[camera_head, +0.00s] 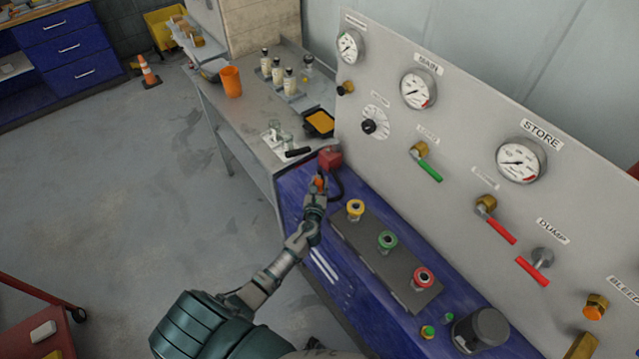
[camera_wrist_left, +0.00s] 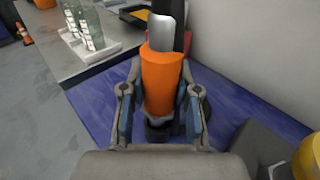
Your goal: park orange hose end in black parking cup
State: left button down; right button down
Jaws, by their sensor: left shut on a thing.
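My left gripper (camera_head: 318,187) is at the far left corner of the blue bench top. It is shut on the orange hose end (camera_wrist_left: 165,82), whose orange sleeve stands between the two fingers in the left wrist view, with a silver and black part above it. A dark piece shows below the sleeve, partly hidden by the gripper. A dark hose (camera_head: 339,187) curves beside the gripper. A black cylindrical cup (camera_head: 482,328), which looks like the parking cup, stands at the near right of the bench, well apart from the gripper. My right gripper is out of view.
A red block (camera_head: 330,158) stands just behind the gripper. A grey strip (camera_head: 370,243) with yellow, green and red ring fittings lies along the bench. The upright panel (camera_head: 450,140) with gauges and valve handles borders the right. A grey table (camera_head: 245,115) holds bottles and an orange cup.

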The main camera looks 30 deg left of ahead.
pick_arm(q)
jog(key=shift+f+b, duration=1.15)
jog(key=shift+f, duration=0.25)
jog(key=c, duration=0.8)
grip_release()
jog(key=shift+o, duration=0.2)
jog(key=v, duration=1.2)
